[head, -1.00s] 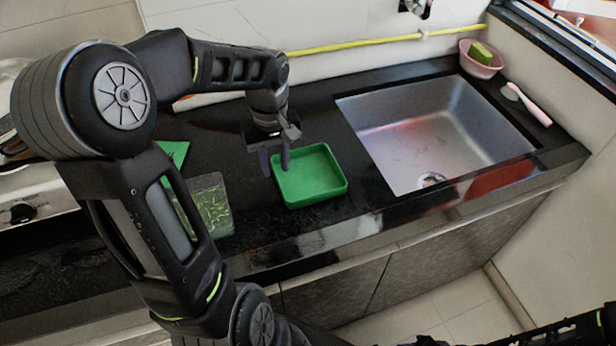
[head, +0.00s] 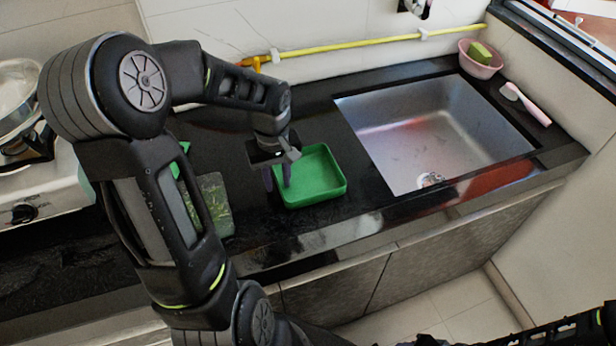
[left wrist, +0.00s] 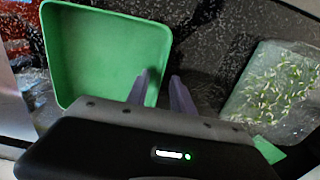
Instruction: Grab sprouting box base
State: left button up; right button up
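The green sprouting box base (head: 322,180) is an open, empty tray on the black counter, left of the sink. It also shows in the left wrist view (left wrist: 100,50). My left gripper (head: 278,178) points down at the box's left wall. In the left wrist view, its two purple-grey fingers (left wrist: 160,90) are apart, one over the inside of the box and one outside its rim, with the wall between them. I cannot tell whether either finger touches the wall. My right gripper is not in view.
A clear tray with green sprouts (head: 215,205) lies left of the box, partly behind my arm. The steel sink (head: 440,135) is to the right. A stove with a pot (head: 18,95) is far left.

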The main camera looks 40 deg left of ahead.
pick_arm(q)
jog(key=shift+c, duration=0.5)
grip_shut()
dwell(0.8)
